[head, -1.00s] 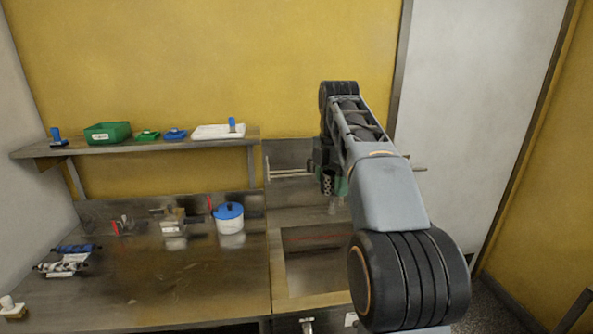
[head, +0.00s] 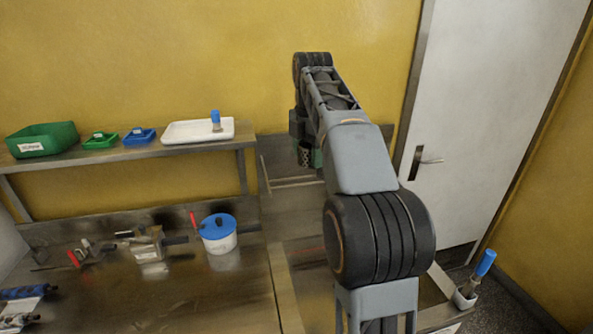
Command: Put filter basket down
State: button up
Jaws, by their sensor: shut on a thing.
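My gripper (head: 303,138) hangs at the far end of my arm, above the sink area by the back wall. It is shut on a small dark perforated piece, which looks like the filter basket (head: 305,157). The basket is held in the air, apart from the worktop. My arm hides part of the gripper and the fingertips are too small to make out clearly.
A white pot with a blue lid (head: 219,238) stands on the metal worktop (head: 190,295), left of the sink. A metal device (head: 148,246) is beside it. A shelf (head: 195,151) holds a white tray (head: 186,132), a green bin (head: 42,139) and small trays. A blue-handled brush (head: 483,267) stands at right.

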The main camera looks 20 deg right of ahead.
jog(key=w+d+f+p, duration=0.1)
jog(key=w+f+p, duration=0.4)
jog(key=w+f, duration=0.7)
jog(key=shift+w+f, duration=0.35)
jog(key=shift+w, duration=0.35)
jog(key=shift+f, duration=0.2)
jog(key=o, duration=0.9)
jog(key=shift+r, duration=0.1)
